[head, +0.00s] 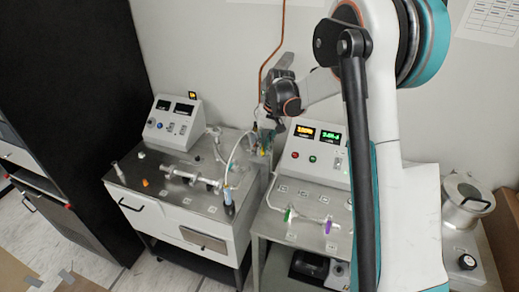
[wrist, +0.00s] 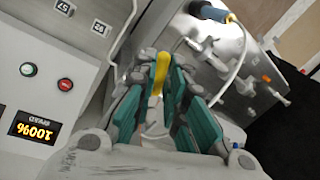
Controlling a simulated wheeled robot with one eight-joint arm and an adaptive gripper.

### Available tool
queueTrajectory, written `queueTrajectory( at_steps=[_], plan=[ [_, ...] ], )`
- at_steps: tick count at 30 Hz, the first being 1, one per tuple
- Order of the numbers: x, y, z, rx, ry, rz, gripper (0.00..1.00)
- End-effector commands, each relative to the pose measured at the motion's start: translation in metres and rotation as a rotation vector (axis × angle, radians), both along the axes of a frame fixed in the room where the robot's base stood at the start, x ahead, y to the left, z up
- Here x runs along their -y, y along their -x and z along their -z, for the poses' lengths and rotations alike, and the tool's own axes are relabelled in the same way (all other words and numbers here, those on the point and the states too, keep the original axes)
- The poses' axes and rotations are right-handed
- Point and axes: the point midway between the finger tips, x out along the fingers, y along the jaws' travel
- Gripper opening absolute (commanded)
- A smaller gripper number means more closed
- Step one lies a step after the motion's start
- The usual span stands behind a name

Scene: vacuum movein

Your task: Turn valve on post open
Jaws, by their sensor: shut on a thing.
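My gripper (wrist: 162,84) points at the post between the two benches, and its teal fingers are shut on a yellow valve handle (wrist: 160,70). The handle lies between the fingers, and its tip stands out past them. In the head view my gripper (head: 266,128) is small and partly hidden behind my wrist. The post and the valve body are mostly hidden there by the gripper. I cannot tell the valve's exact angle.
A left bench (head: 150,195) carries a display box (head: 172,117) and glassware. A right bench (head: 300,190) carries a panel (head: 315,150) with lit readouts and a clear manifold with green and purple taps. A copper tube (head: 270,60) runs up the wall. A metal pot (head: 462,200) stands at the right.

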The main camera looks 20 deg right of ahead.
Motion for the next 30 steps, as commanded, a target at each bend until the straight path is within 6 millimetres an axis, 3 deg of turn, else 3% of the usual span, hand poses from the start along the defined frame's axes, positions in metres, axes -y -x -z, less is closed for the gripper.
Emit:
queueTrajectory(
  at_steps=[15,30],
  plan=[
    [0.02,-0.001,0.0,0.001,0.0,-0.328,0.0],
    [0.023,-0.002,-0.001,0.001,0.0,-0.385,0.0]
  ],
)
